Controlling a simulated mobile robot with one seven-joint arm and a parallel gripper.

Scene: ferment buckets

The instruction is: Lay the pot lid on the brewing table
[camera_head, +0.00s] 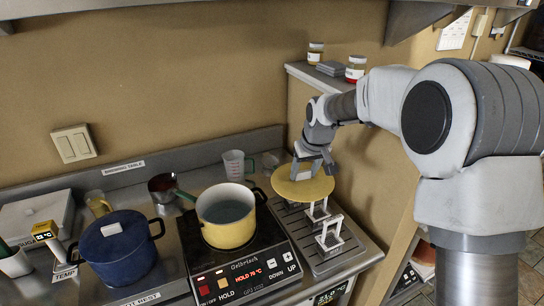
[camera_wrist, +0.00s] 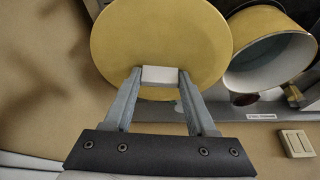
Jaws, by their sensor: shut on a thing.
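The pot lid (camera_head: 292,188) is a round yellow disc with a white block handle (camera_wrist: 160,76). My gripper (camera_head: 318,164) is shut on that handle. In the wrist view, both fingers of my gripper (camera_wrist: 160,80) press its sides, and the lid (camera_wrist: 160,35) spreads out beyond them. In the head view the lid is over the right end of the steel brewing table (camera_head: 182,262), above the ribbed drainboard. I cannot tell whether it touches the white stand beneath it. The yellow pot (camera_head: 228,238) is uncovered, with liquid inside, left of the lid; it also shows in the wrist view (camera_wrist: 285,18).
The pot stands on a black induction hob (camera_head: 250,270). Two white stands (camera_head: 328,236) are on the drainboard (camera_head: 345,258). Jars (camera_head: 355,68) sit on a ledge behind.

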